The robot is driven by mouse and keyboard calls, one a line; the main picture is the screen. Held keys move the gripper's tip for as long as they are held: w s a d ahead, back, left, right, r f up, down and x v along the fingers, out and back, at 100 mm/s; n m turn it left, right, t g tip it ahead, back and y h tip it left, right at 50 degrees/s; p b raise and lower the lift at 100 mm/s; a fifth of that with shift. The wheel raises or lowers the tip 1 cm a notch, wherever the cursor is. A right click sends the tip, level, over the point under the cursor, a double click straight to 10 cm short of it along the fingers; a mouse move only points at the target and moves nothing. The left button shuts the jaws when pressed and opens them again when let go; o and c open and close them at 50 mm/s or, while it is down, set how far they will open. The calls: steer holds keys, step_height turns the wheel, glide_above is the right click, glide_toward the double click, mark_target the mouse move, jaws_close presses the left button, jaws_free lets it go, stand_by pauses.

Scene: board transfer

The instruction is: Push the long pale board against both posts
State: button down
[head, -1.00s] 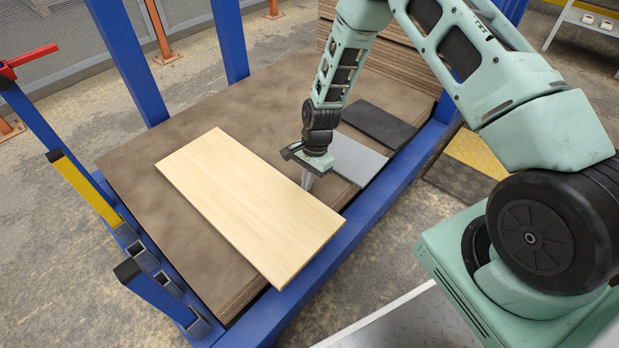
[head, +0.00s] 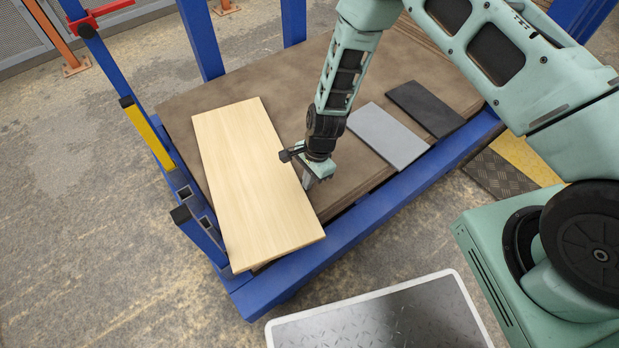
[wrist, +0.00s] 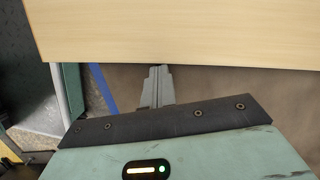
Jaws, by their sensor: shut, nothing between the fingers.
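The long pale board (head: 250,180) lies flat on the brown sheet stack, its near end over the blue front rail. Two taller blue posts (head: 201,42) (head: 293,22) stand behind the stack, apart from the board. My gripper (head: 311,182) is shut and empty beside the board's right long edge. In the wrist view its fingertips (wrist: 157,72) appear at the edge of the board (wrist: 180,30).
A grey panel (head: 388,135) and a black panel (head: 427,108) lie to the right of my gripper on the brown stack (head: 290,85). A red clamp (head: 100,15) is on the far left post. The blue front rail (head: 350,225) borders the stack.

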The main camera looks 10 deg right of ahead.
steer(key=shift+s+a, duration=0.3)
steer(key=shift+a, duration=0.05)
stand_by(0.5)
steer(key=d, duration=0.1)
steer(key=w+d, duration=0.1)
steer(key=d, duration=0.2)
steer(key=shift+w+d+p, duration=0.1)
steer(key=shift+w+p, duration=0.25)
steer(key=shift+w, duration=0.05)
steer(key=p+v, duration=0.3)
steer(key=v, duration=0.7)
